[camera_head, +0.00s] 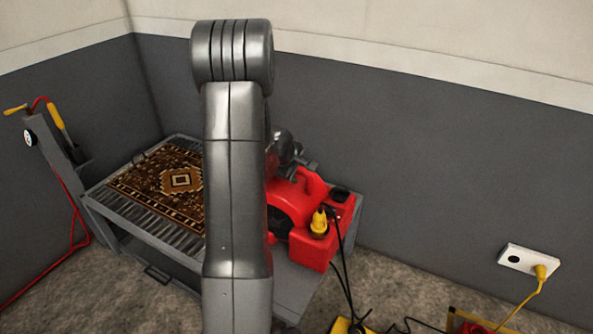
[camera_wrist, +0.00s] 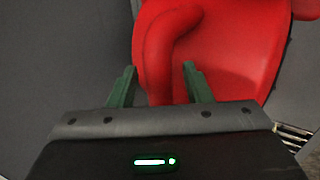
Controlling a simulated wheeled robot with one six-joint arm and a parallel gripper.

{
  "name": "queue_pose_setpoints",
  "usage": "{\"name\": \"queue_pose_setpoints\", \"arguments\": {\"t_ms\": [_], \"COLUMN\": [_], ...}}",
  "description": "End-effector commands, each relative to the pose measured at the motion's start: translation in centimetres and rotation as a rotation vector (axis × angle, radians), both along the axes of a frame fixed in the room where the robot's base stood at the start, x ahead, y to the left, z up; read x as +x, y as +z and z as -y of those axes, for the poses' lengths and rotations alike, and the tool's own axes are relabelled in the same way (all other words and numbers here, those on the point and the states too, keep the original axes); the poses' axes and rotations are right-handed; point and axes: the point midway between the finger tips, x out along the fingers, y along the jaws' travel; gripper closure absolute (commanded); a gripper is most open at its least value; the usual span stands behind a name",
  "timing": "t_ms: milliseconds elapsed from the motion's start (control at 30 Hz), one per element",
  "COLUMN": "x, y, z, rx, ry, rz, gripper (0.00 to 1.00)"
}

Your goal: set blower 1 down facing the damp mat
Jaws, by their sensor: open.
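A red blower (camera_head: 296,207) stands on the right end of a grey slatted bench, with a dark round intake on its side and a yellow plug (camera_head: 319,222) at its front. A brown patterned mat (camera_head: 165,183) lies flat on the slats to the blower's left. My arm hides the strip between them and part of the blower. In the wrist view my gripper (camera_wrist: 160,82) is open, with its two green fingers on either side of the red handle (camera_wrist: 168,60) of the blower (camera_wrist: 232,50). I cannot tell whether the fingers touch it.
The grey bench (camera_head: 165,257) stands near the wall corner. A post with yellow handles (camera_head: 57,115) and a red hose is at the left. A white wall socket (camera_head: 528,262) holds a yellow plug. Black and yellow cables lie on the floor at the lower right.

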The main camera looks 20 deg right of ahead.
Motion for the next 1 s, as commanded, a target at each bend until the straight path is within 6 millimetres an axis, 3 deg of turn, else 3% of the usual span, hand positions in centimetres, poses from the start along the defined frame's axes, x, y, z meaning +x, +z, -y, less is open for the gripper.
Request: {"name": "queue_pose_setpoints", "arguments": {"t_ms": [167,600,1000], "x": [-0.4,-3.7,-4.5], "y": [1.5,8.8,10.1], "z": [-0.6,-4.2,-5.0], "rx": [-0.001,-0.001,0.0], "ry": [0.001,0.002,0.0], "rz": [0.002,0.002,0.0], "gripper": [0.55,0.55,0.55]}}
